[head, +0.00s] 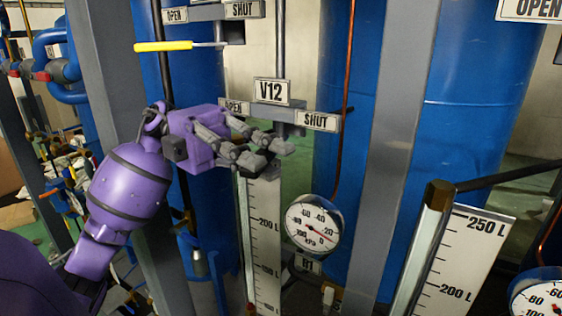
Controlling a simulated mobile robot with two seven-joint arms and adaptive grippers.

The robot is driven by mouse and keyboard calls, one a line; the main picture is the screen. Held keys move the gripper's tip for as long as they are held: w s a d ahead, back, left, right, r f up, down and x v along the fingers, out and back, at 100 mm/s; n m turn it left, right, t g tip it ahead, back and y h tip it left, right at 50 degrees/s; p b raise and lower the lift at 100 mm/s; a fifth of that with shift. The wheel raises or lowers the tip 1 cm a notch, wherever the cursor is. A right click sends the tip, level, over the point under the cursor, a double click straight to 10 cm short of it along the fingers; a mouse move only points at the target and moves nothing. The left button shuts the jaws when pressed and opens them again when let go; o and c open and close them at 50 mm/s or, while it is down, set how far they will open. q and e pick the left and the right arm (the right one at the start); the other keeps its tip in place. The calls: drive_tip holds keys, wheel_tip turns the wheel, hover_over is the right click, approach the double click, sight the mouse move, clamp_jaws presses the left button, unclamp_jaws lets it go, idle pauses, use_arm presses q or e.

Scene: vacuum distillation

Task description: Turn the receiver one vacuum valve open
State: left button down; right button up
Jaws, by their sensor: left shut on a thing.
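My left gripper (280,148), on a purple arm from the left, is at the valve under the V12 sign (272,92). Its grey fingers are closed on what appears to be the V12 valve handle, which the fingers hide. An OPEN plate (234,107) is left of the valve, partly behind the gripper, and a SHUT plate (318,121) is to its right. The fingers lie just below these plates. The handle's angle cannot be made out. My right gripper is out of view.
Above is another valve with a yellow handle (165,46) pointing left, under its OPEN plate (174,15). Below are a litre scale (265,220) and a round kPa gauge (314,224). A grey post (395,130) and blue tanks (475,150) stand to the right.

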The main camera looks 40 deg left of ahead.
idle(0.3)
use_arm(q)
drive_tip(key=c, duration=1.8)
unclamp_jaws()
drive_tip(key=shift+d, duration=0.1)
